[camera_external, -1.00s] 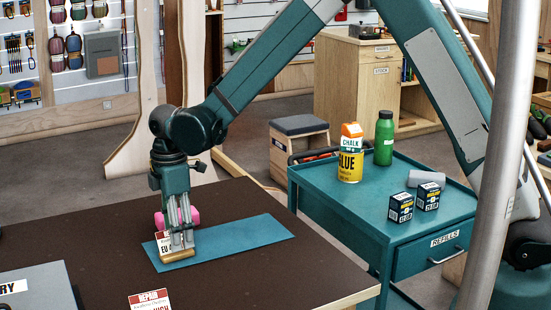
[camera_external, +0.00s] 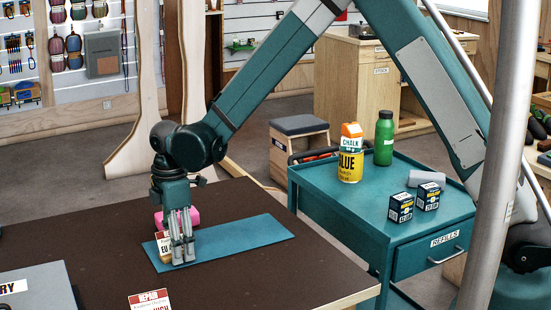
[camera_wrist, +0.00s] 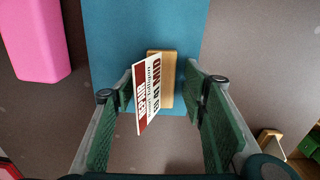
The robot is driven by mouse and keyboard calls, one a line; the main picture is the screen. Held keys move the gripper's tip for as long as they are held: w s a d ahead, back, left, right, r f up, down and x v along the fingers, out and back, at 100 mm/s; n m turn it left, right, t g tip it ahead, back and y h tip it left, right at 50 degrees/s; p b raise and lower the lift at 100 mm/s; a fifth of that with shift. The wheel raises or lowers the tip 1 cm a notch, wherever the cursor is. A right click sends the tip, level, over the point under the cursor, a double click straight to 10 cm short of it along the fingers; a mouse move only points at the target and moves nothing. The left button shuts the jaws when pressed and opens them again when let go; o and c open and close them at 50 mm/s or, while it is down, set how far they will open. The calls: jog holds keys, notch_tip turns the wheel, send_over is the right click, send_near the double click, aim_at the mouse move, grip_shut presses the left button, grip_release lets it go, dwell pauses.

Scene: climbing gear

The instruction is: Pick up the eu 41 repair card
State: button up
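The EU 41 repair card (camera_wrist: 146,96) is white with a red band and stands in a small wooden block (camera_wrist: 167,80) on the blue mat (camera_wrist: 112,22). In the external view, the left part of the card (camera_external: 163,247) shows beside my fingers, which hide the rest. My gripper (camera_wrist: 160,110) points down with its fingers apart. In the wrist view the card is between the fingers, close to the left one, with a wider gap on the right. The gripper (camera_external: 183,251) is low over the mat in the external view.
A pink object (camera_external: 178,217) lies just behind the mat. Another repair card (camera_external: 149,300) stands at the table's front edge. A grey box (camera_external: 40,288) is at the front left.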

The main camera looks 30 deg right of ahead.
jog(key=c, duration=0.9)
jog(key=shift+r+p, duration=0.65)
jog(key=shift+r, duration=4.4)
